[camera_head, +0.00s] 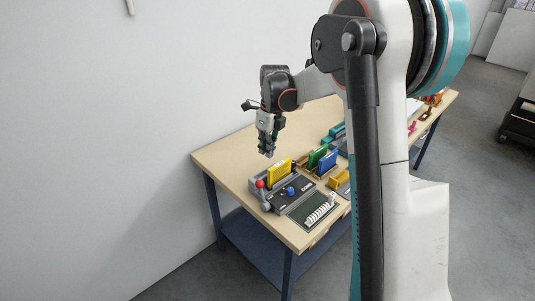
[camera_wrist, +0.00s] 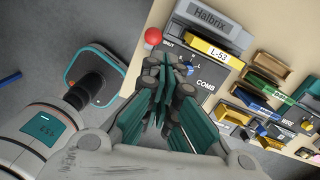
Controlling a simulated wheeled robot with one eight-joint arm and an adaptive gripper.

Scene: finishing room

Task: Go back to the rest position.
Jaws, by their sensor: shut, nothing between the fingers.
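My gripper (camera_head: 268,146) hangs from my arm above the left part of the workbench, fingers pointing down. It also shows in the wrist view (camera_wrist: 172,80), where its fingers are together with nothing between them. Below it stands a grey and black machine (camera_head: 292,194) with a red ball lever (camera_head: 260,184), a blue knob (camera_head: 291,190) and a yellow block (camera_head: 279,171). In the wrist view the block (camera_wrist: 213,52) reads "L-53". My gripper appears apart from the machine. My arm hides part of the bench's right side.
The wooden bench top (camera_head: 225,153) has bare room at its back left. A green block (camera_head: 317,156) and a blue block (camera_head: 328,161) stand right of the yellow one. A dark tray with a white rack (camera_head: 318,213) lies at the front. A dark cart (camera_head: 519,122) stands far right.

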